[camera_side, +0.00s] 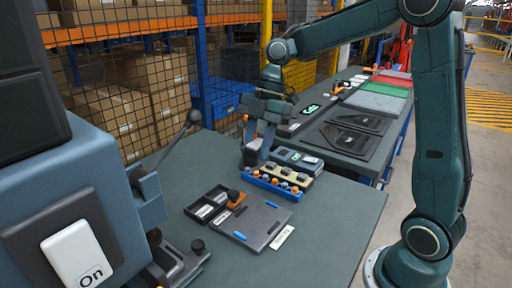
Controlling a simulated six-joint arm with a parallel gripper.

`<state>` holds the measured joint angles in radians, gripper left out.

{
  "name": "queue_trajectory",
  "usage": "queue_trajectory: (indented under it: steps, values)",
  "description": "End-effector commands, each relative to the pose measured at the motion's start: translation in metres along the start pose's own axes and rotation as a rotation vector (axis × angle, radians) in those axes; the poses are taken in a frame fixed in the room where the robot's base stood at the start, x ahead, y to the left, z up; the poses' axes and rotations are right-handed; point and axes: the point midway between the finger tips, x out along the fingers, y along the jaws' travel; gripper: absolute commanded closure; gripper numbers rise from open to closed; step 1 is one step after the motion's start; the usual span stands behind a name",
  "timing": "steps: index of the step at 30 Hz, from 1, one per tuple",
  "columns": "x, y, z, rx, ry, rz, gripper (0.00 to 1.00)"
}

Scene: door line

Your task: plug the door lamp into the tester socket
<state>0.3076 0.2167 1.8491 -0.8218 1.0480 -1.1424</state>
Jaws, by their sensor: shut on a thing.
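My gripper (256,152) points down at the back of the near table, just left of a grey-blue box with a small lit display (298,160). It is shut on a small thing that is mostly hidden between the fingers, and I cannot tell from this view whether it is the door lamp. The fingertips are close behind a blue tray (264,186) that holds several orange and grey parts. Whether the grey-blue box is the tester, and where its socket lies, I cannot make out. I cannot tell whether the held thing touches anything.
A grey plate (255,222) with blue strips and a black compartment tray (207,204) lie in front. A large blue-grey machine with an "On" switch (80,255) fills the left. Dark door panels (350,130) lie on the far table. The near table's right side is clear.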

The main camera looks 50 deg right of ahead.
Motion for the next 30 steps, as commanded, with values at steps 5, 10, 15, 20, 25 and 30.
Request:
queue_trajectory:
  steps: [5,10,15,20,25,30]
  values:
    - [0.001,0.009,0.009,0.092,0.0,0.037,0.95]
    - [0.003,0.028,0.03,0.304,0.0,0.126,0.95]
    - [0.004,0.051,0.061,0.596,-0.001,0.244,0.95]
    - [0.005,0.07,0.092,0.878,-0.001,0.363,0.95]
    - [0.004,0.086,0.123,1.15,-0.002,0.476,0.95]
    - [0.002,0.098,0.152,1.404,-0.002,0.583,0.95]
